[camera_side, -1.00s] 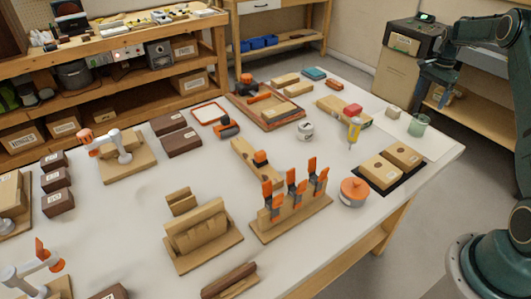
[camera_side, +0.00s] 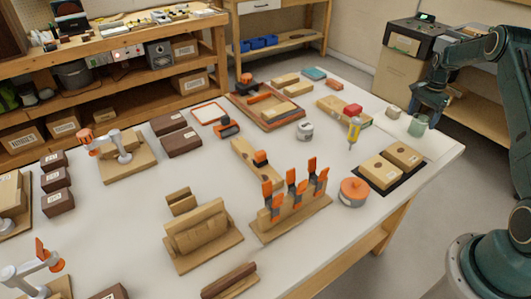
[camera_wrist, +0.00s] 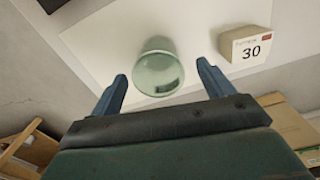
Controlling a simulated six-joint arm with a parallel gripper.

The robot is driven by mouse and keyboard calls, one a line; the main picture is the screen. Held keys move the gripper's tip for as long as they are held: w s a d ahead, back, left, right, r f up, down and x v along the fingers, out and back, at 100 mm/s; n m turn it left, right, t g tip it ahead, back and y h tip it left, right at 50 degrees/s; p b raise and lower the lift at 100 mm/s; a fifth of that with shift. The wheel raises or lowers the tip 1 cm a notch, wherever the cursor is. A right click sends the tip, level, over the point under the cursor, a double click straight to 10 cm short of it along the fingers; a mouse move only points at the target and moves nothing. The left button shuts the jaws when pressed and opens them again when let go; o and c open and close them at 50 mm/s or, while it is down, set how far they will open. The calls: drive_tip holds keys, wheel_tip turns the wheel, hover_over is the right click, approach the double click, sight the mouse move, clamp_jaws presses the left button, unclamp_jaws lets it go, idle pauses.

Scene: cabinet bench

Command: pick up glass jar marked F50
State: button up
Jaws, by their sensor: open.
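A greenish glass jar (camera_side: 418,125) stands near the right edge of the white table in the side view. In the wrist view the jar (camera_wrist: 158,70) sits ahead of and between the two blue fingers. A dark mark shows low on its side, but I cannot read it. My gripper (camera_side: 424,107) is just above the jar in the side view. In the wrist view my gripper (camera_wrist: 158,88) is open, with nothing held between its fingers.
A small block marked 30 (camera_wrist: 246,47) stands right of the jar in the wrist view; a small pale block (camera_side: 393,112) is left of the jar in the side view. Two tan boxes (camera_side: 381,171) on a black mat lie nearer. The table edge is close on the right.

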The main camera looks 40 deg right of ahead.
sight(419, 124)
drive_tip(key=shift+s+f, duration=0.15)
drive_tip(key=shift+f, duration=2.05)
drive_tip(key=c, duration=1.1)
drive_tip(key=shift+r, duration=0.15)
wheel_tip(419, 124, up, 20)
